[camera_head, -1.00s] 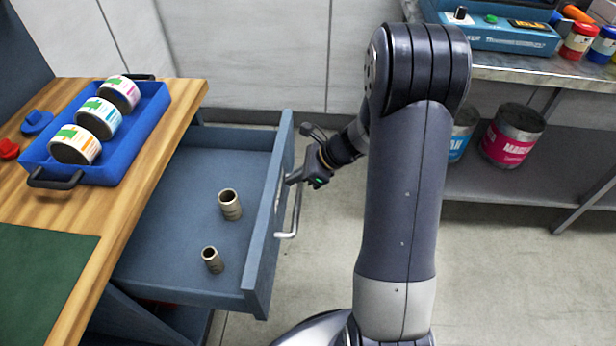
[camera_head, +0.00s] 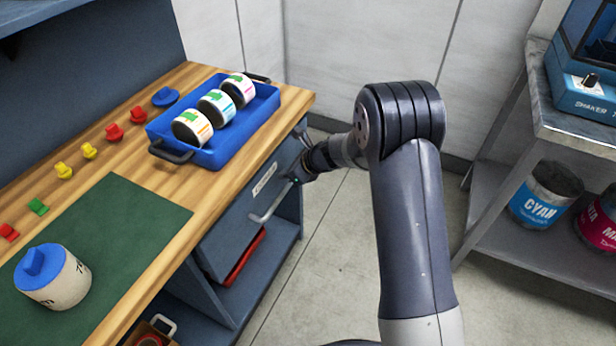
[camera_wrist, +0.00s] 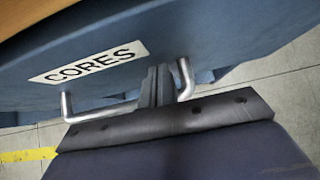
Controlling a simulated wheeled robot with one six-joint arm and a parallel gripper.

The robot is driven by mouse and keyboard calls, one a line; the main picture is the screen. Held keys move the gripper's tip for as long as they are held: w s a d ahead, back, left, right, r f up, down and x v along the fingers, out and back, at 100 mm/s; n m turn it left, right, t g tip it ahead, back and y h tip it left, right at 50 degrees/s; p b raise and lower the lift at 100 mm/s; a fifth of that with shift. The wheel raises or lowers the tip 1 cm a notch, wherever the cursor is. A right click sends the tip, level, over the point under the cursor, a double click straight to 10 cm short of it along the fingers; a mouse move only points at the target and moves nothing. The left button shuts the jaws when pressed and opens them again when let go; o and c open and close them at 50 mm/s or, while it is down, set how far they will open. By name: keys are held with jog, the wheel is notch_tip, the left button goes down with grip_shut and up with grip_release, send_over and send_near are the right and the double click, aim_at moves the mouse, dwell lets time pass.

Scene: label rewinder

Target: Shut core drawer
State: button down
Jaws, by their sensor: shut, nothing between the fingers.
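The core drawer (camera_head: 236,222) is a blue-grey drawer under the wooden bench top, and its front now sits close to the bench's front face. Its inside is hidden, and I cannot tell if a small gap is left. In the wrist view its front (camera_wrist: 200,45) carries a white label reading CORES (camera_wrist: 90,64) and a metal bar handle (camera_wrist: 105,112). My gripper (camera_head: 297,178) is at the drawer front near the handle's far end. In the wrist view my gripper's fingers (camera_wrist: 156,84) are together, empty, against or very near the front beside the handle.
A blue tray (camera_head: 258,118) with three label rolls stands on the wooden bench (camera_head: 150,180). A green mat (camera_head: 100,225) holds a white roll with a blue knob (camera_head: 55,280). A grey shelf (camera_head: 490,215) with paint cans stands right. The floor between is clear.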

aim_at(277, 169)
jog(key=a, duration=0.1)
jog(key=w+a, duration=0.1)
jog(key=a, duration=0.1)
jog(key=shift+w+p, duration=0.1)
jog(key=shift+p, duration=0.25)
jog(key=shift+w+a+r, duration=0.1)
jog(key=shift+a, duration=0.05)
jog(key=shift+r, duration=0.1)
